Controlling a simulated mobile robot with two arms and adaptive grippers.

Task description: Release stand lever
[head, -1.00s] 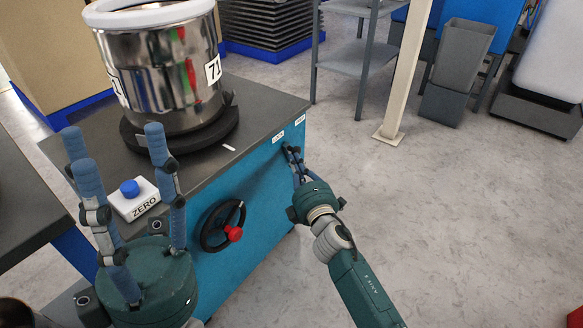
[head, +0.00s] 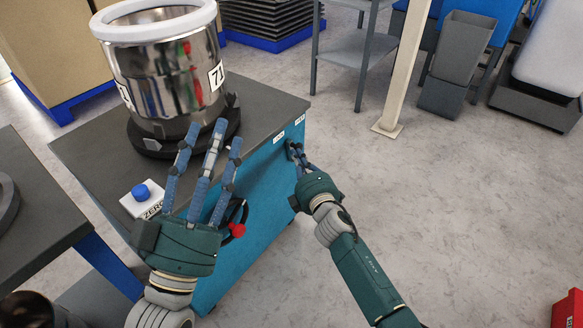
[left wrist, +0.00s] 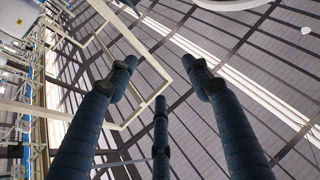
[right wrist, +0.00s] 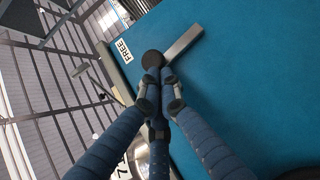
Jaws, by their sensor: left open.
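The blue stand (head: 262,190) has its lever on the side panel near the top right corner. In the right wrist view the lever (right wrist: 184,43) is a grey bar with a round black end, beside a FREE label (right wrist: 123,50). My right gripper (right wrist: 159,77) has its fingers drawn together at the black end, partly hiding it; it seems shut on the lever. In the head view the right gripper (head: 300,153) is below two white labels. My left gripper (head: 211,135) is open and empty, fingers up, in front of the stand and its handwheel (head: 236,229).
A shiny drum (head: 165,80) marked 71 stands on the dark top of the stand. A white ZERO box (head: 142,203) with a blue button is at its left. A grey shelf (head: 345,50) and a cream post (head: 405,70) stand behind.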

